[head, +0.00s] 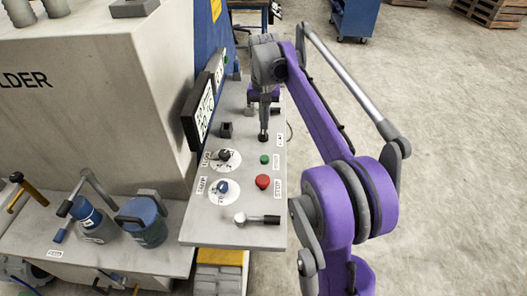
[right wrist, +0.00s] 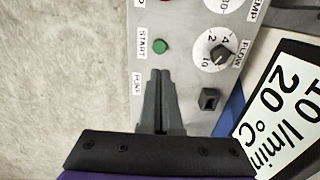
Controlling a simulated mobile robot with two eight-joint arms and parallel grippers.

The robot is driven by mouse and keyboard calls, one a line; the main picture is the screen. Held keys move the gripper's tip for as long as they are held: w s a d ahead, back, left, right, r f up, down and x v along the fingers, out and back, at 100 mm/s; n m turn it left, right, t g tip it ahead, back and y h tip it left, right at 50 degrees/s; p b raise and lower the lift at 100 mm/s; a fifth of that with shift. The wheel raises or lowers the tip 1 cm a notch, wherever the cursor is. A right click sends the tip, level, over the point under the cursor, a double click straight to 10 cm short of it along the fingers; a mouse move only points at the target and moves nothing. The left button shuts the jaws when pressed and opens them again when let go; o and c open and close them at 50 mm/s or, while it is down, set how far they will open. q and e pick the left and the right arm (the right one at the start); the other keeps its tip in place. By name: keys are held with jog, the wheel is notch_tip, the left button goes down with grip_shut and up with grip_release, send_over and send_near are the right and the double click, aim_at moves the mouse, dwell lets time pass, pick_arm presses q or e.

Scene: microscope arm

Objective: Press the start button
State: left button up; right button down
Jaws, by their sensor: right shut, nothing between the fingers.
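The green start button (head: 265,159) sits on the grey control panel (head: 215,215), above the red stop button (head: 262,182). In the right wrist view the green button (right wrist: 160,46) lies beside the START label (right wrist: 142,41). My right gripper (head: 263,138) points down over the panel, its fingers shut with nothing between them. Its tips are just short of the green button, on the far side of it in the head view. In the right wrist view the shut fingers (right wrist: 160,74) end just below the button, apart from it in the picture. My left gripper is not in view.
Two dials, flow (head: 224,160) and temp (head: 222,188), lie left of the buttons. A black switch (head: 226,130) and a tilted display (head: 203,112) stand farther back. A lever (head: 258,219) lies near the front edge. The floor right of the panel is open.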

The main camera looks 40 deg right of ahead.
aim_at(264, 159)
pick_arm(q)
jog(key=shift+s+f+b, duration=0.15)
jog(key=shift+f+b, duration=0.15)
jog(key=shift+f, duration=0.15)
pick_arm(e)
notch_tip(264, 159, down, 13)
notch_tip(264, 159, down, 2)
jog(key=shift+b, duration=0.6)
jog(key=shift+s+a, duration=0.25)
jog(key=shift+s, duration=0.05)
jog(key=shift+w+d, duration=0.1)
jog(key=shift+w, duration=0.05)
notch_tip(264, 159, up, 5)
jog(key=p, duration=0.3)
jog(key=shift+w+r, duration=0.15)
jog(key=shift+r, duration=0.05)
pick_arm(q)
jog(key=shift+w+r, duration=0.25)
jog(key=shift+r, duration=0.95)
pick_arm(e)
notch_tip(264, 159, up, 9)
